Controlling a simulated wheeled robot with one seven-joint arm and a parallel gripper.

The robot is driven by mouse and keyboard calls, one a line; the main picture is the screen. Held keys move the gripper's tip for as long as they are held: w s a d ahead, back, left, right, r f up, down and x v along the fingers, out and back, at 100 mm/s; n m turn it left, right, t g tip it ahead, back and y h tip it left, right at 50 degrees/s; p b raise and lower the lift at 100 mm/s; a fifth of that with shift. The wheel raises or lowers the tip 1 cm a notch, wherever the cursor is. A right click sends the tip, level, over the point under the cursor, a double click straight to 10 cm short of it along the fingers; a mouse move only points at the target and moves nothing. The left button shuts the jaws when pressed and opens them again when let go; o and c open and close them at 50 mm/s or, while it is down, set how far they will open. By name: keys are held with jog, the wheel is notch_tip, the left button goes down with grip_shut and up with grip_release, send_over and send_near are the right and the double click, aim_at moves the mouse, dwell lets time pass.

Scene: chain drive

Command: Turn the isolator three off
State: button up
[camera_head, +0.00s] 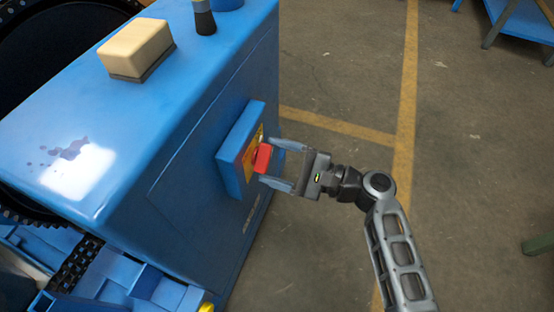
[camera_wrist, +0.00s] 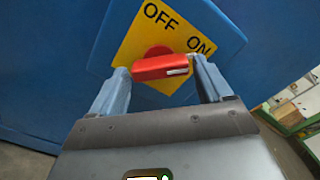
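The isolator (camera_head: 230,158) is a blue box with a yellow plate on the side of the large blue machine housing. Its red handle (camera_head: 263,158) sticks out towards my gripper (camera_head: 279,165). In the wrist view the yellow plate (camera_wrist: 140,45) reads OFF at the top and ON at the right. There the red handle (camera_wrist: 160,67) lies nearly level, with its white mark at the right end, just below ON. My gripper's fingers (camera_wrist: 160,88) stand apart, one at each end of the handle. I cannot tell whether they touch it.
The blue housing (camera_head: 120,130) fills the left. A cream block (camera_head: 135,48) and a dark-handled brush (camera_head: 204,18) stand on its top. A chain (camera_head: 75,262) shows at the lower left.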

jog(key=c, duration=0.7)
jog(key=shift+f+n+b, duration=0.1)
jog(key=shift+n+b, duration=0.2)
jog(key=shift+b, duration=0.05)
jog(key=shift+n+b, duration=7.8)
jog(key=shift+n, duration=0.8)
jog(key=o, duration=1.1)
jog(key=shift+c, duration=0.2)
